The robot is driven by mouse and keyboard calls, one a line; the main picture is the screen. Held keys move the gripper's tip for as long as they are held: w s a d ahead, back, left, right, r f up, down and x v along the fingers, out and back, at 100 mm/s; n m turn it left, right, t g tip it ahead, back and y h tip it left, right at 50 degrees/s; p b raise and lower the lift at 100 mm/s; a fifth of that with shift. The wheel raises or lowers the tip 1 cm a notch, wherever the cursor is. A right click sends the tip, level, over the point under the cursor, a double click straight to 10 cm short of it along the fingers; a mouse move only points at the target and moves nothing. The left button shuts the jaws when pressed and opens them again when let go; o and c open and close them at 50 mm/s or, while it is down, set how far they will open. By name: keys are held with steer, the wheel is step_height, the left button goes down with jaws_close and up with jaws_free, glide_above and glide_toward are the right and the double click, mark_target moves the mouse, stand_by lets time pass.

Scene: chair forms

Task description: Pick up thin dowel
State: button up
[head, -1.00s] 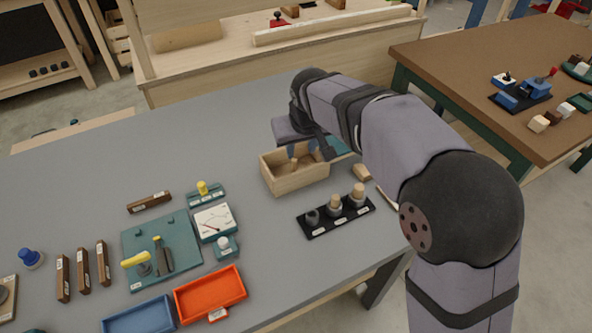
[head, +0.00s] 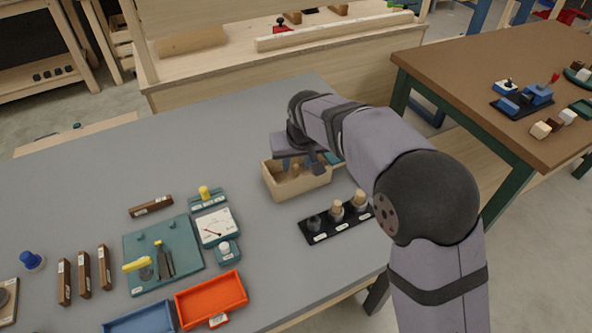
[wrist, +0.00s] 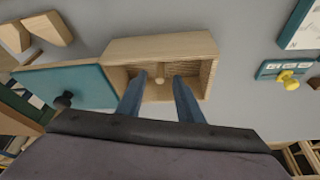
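A thin wooden dowel (head: 295,170) stands inside an open wooden box (head: 297,188). In the wrist view its round end (wrist: 159,80) shows near the middle of the box (wrist: 160,49). My gripper (wrist: 158,82) points into the box with its two blue fingers spread, one on each side of the dowel, with gaps between. In the head view my gripper (head: 296,162) is over the box, and my wrist partly hides the box's far side. Whether the fingertips are level with the dowel I cannot tell.
A black rack (head: 322,236) with several wooden and dark pegs stands right in front of the box. A teal lid with a dark knob (wrist: 66,97) lies beside the box. A meter (head: 215,227), a teal board (head: 190,262) and an orange tray (head: 212,297) lie left. Grey table behind is clear.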

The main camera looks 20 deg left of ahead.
steer(key=shift+x, duration=1.25)
jaws_close()
steer(key=shift+r, duration=0.1)
